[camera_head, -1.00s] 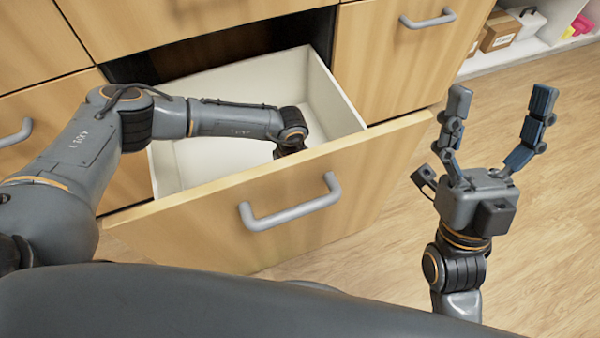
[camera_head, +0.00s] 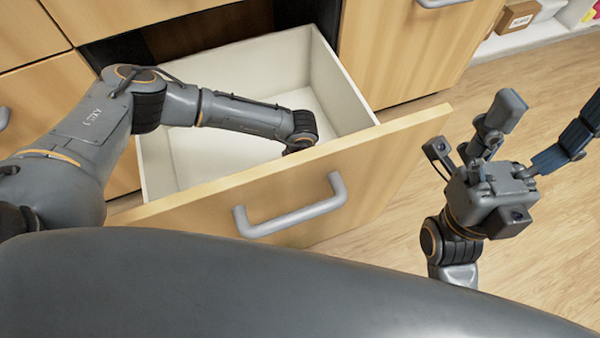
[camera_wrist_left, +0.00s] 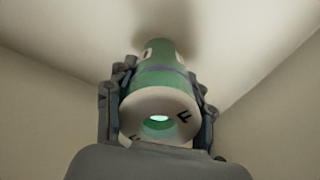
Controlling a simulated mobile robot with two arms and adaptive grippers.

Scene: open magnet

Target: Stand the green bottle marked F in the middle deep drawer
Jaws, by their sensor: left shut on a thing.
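In the left wrist view, the green bottle (camera_wrist_left: 160,80) has a pale top marked F around a round opening. My left gripper (camera_wrist_left: 160,92) is shut on it, with fingers on both sides. The bottle's far end points at a pale surface inside the drawer, with a shadow around it; I cannot tell whether it touches. In the head view, the open deep drawer (camera_head: 228,190) has white walls inside and a wooden front. My left arm reaches into it, and the front hides the left gripper and bottle. My right gripper (camera_head: 548,122) is open and empty, right of the drawer.
A grey bar handle (camera_head: 292,208) is on the drawer front. Closed wooden cabinet fronts (camera_head: 405,55) stand on both sides. A low shelf with a cardboard box (camera_head: 516,17) is at the top right. The wood floor (camera_head: 400,240) on the right is clear.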

